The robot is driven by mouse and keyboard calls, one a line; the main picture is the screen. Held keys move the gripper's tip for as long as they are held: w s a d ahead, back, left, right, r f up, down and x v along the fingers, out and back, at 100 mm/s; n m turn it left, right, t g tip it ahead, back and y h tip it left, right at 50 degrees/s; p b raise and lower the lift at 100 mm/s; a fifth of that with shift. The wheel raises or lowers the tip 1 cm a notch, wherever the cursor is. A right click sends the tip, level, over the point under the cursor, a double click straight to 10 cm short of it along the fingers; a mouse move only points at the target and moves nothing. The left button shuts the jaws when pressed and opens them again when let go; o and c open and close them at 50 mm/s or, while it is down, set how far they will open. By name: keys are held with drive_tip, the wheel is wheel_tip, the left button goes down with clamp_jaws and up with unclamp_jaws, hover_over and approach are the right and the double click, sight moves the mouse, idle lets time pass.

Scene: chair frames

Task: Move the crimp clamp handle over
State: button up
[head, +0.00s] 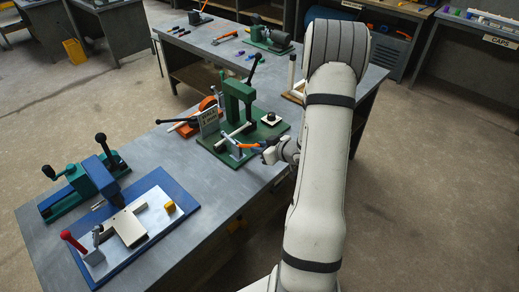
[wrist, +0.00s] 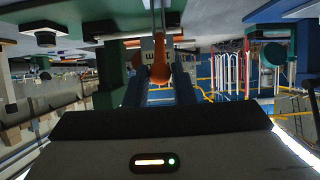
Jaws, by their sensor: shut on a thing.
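An orange handle (head: 248,145), which I take to be the crimp clamp handle, lies low at the front of the green press base (head: 226,157). It joins a small grey metal clamp (head: 235,151) at its left end. My gripper (head: 264,147) is at the right end of the handle, partly hidden by my arm. In the wrist view the orange handle (wrist: 159,68) sits between the two dark fingers of my gripper (wrist: 160,85), and the gripper is shut on it.
A green press (head: 236,100) with a white sign (head: 209,120) stands just behind the handle. A blue board (head: 152,243) with a red-handled clamp (head: 72,240) and a green-and-blue vise (head: 85,184) are at the left. Bare bench (head: 150,150) lies between them.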

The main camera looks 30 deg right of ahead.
drive_tip(key=shift+r, duration=0.15)
drive_tip(key=shift+w+a+r+p, duration=0.2)
drive_tip(key=shift+w+r+p, duration=0.25)
drive_tip(key=shift+r, duration=0.1)
drive_tip(key=shift+w+a+r+p, duration=0.15)
drive_tip(key=shift+w+r+p, duration=0.25)
drive_tip(key=shift+r, duration=0.1)
drive_tip(key=shift+w, duration=0.15)
drive_tip(key=shift+w+r, duration=0.1)
drive_tip(key=shift+r, duration=0.05)
drive_tip(key=shift+w+a+r+p, duration=0.3)
drive_tip(key=shift+w+r, duration=0.1)
drive_tip(key=shift+w, duration=0.15)
drive_tip(key=shift+w+a+r+p, duration=0.15)
drive_tip(key=shift+w+r+p, duration=0.1)
drive_tip(key=shift+w+r, duration=0.2)
drive_tip(key=shift+w, duration=0.2)
drive_tip(key=shift+w+a, duration=0.1)
